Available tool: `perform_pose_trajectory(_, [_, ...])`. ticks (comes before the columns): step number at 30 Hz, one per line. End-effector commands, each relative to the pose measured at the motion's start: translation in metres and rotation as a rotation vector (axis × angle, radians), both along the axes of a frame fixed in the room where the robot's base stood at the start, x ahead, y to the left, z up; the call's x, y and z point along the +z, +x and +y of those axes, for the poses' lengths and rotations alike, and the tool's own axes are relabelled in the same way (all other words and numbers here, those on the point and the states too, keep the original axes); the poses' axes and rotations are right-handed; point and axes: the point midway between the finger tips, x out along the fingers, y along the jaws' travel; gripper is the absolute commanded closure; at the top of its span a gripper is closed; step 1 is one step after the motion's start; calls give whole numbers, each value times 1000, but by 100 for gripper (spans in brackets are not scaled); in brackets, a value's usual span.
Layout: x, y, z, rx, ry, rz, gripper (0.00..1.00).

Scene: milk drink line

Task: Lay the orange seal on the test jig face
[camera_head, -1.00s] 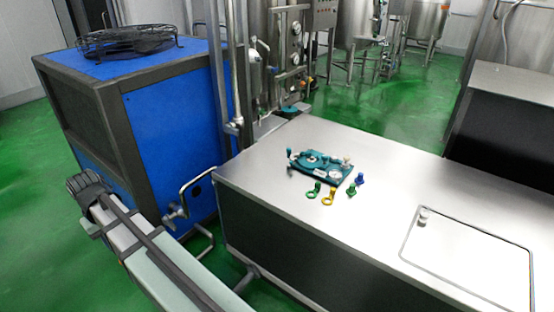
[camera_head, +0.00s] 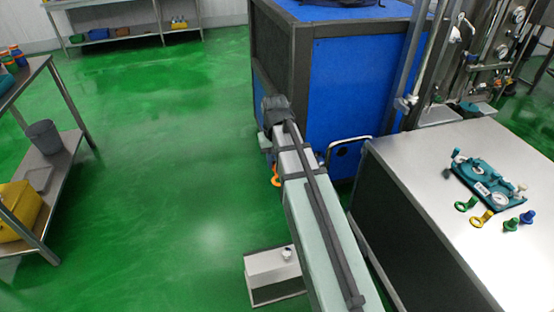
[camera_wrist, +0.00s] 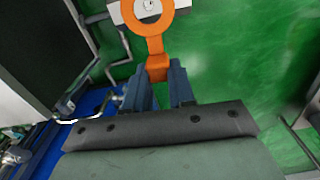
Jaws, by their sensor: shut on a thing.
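The orange seal (camera_wrist: 154,46), a flat ring on a short handle, is held in my gripper (camera_wrist: 160,78). The two dark fingers are shut on the block at the handle's end, and the ring points away from the wrist. A bit of the orange seal also shows beside my arm in the head view (camera_head: 276,176), over the floor and well left of the table. The test jig (camera_head: 487,188) is a teal plate with round dials and knobs on the steel table, apart from the seal. The wrist view does not show the jig.
A green ring seal (camera_head: 465,204), a yellow one (camera_head: 482,219) and small green and blue pieces lie by the jig on the steel table (camera_head: 425,165). A blue machine (camera_head: 345,85) stands behind my arm. A white box (camera_head: 268,268) is on the floor. Open green floor is left.

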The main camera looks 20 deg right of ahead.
Motion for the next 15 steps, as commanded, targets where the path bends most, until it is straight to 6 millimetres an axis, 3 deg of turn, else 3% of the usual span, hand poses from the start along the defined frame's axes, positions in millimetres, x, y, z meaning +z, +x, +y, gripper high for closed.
perform_pose_trajectory(15, [-5,-20,-152,-248,0,0,100])
